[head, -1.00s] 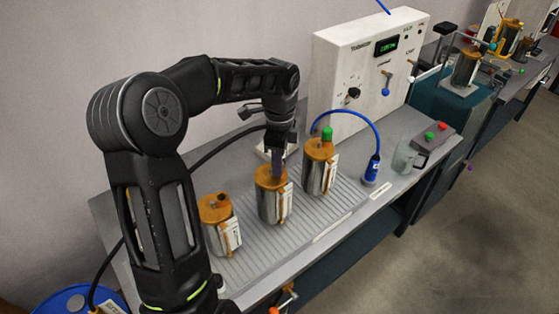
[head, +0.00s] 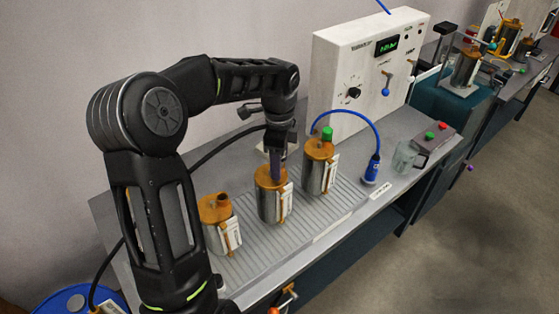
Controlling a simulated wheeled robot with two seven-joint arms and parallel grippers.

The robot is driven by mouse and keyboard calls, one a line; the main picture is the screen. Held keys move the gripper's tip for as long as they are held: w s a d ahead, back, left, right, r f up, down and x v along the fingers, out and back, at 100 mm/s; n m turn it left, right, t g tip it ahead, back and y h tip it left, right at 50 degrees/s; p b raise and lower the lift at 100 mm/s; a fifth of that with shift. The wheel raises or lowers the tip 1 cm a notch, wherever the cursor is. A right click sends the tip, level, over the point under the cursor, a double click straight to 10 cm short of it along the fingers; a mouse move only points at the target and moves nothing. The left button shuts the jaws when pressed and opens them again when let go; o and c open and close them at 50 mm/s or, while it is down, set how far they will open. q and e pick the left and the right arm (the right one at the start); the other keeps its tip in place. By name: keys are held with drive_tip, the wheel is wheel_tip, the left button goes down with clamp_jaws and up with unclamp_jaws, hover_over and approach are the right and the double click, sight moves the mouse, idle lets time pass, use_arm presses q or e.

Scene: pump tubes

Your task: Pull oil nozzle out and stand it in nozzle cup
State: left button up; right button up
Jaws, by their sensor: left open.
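The oil nozzle (head: 277,172) is a grey-purple upright piece standing in the top of the middle metal canister (head: 271,206), which has an orange lid. My left gripper (head: 279,150) is open, pointing down around or right beside the nozzle's upper part. The fingers and wrist hide much of the nozzle, so contact cannot be told. A black hose (head: 215,146) runs from the lower left up behind my arm towards the gripper. A pale object behind the gripper is mostly hidden; I cannot tell if it is the nozzle cup. My right gripper is out of view.
Similar canisters stand on the ribbed tray (head: 318,222): one at left (head: 215,228), one at right (head: 319,178) with a green cap. A white control box (head: 345,75), blue-hosed tool (head: 372,168), glass jug (head: 404,158) and button box (head: 437,137) stand behind and right.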

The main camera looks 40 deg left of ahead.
use_arm(q)
drive_tip(key=shift+r, duration=0.1)
drive_tip(key=shift+r+b, duration=0.55)
drive_tip(key=shift+r, duration=3.3)
drive_tip(key=shift+d+f, duration=0.1)
drive_tip(key=shift+f, duration=0.05)
